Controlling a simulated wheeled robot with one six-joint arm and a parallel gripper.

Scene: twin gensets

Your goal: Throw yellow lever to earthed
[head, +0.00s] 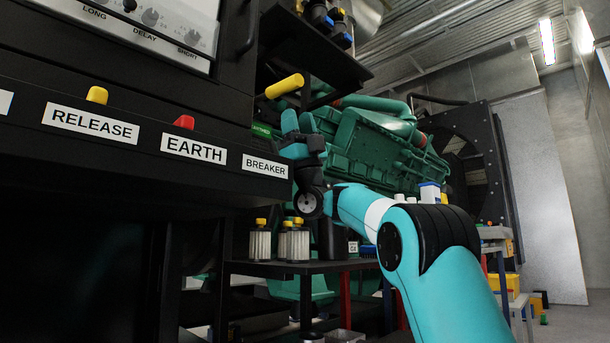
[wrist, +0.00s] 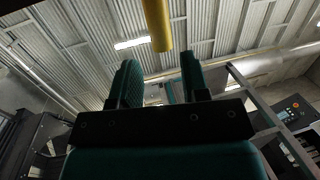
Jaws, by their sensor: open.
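The yellow lever (head: 285,86) sticks out to the right from the dark cabinet, above the BREAKER label (head: 265,167). In the wrist view the yellow lever (wrist: 157,24) hangs into the picture from the top, its end just beyond the fingertips and between their lines. My gripper (head: 297,122) is a little below the lever in the head view, pointing up. In the wrist view my gripper (wrist: 160,80) shows two teal fingers spread apart with nothing between them. The lever's mounting and any position marks are hidden.
A yellow knob (head: 97,95) and a red knob (head: 184,122) stand on the ledge above the RELEASE and EARTH labels. A black shelf (head: 320,50) overhangs nearby. The green genset (head: 375,145) lies behind my arm. Filter canisters (head: 260,243) stand on a lower shelf.

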